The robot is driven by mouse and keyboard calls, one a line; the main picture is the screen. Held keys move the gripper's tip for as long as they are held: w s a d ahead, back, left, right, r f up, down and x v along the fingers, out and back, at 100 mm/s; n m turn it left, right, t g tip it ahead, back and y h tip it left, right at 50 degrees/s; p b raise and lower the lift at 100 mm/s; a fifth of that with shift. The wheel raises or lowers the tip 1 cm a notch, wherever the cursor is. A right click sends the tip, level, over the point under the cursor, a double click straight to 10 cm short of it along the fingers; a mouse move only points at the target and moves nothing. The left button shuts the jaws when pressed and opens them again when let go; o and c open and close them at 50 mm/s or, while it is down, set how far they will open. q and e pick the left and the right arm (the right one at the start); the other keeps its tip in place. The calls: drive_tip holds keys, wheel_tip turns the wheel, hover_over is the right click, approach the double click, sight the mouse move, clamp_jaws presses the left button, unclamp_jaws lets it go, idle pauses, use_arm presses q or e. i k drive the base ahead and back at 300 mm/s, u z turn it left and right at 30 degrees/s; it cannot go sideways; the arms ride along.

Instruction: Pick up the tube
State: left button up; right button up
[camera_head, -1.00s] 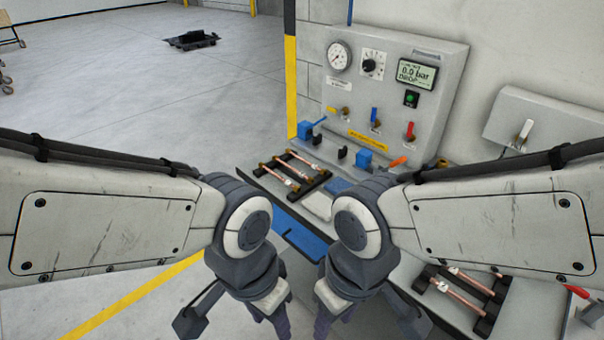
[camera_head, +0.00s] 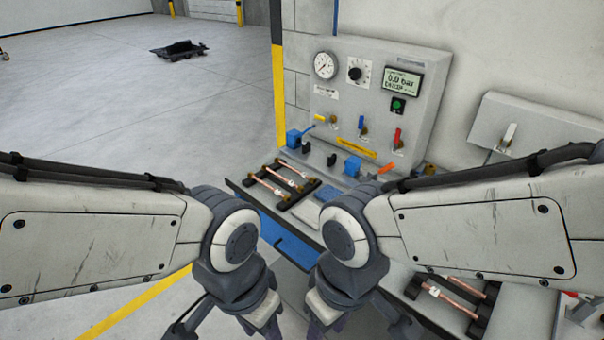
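Copper tubes (camera_head: 286,179) with brass-coloured ends lie across a dark rack on the bench, in front of the test panel. More copper tubes (camera_head: 447,301) lie on a second dark rack at the lower right, partly behind my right arm. My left gripper (camera_head: 222,328) and my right gripper (camera_head: 362,328) hang at the bottom of the head view, in front of the bench. Both are cut off by the frame edge, so their fingertips are hidden. I see no tube in either one.
The test panel (camera_head: 346,101) has a dial, a screen reading 0.0 bar and coloured levers. Blue clamps (camera_head: 353,166) stand below it. A grey box (camera_head: 540,134) is on the wall.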

sight(312, 180)
drive_tip(key=z, duration=0.55)
drive_tip(key=k, duration=0.25)
drive_tip(key=u, duration=1.75)
drive_tip(key=i, duration=1.45)
drive_tip(key=z, duration=0.95)
drive_tip(key=i, duration=0.6)
drive_tip(key=z, duration=0.6)
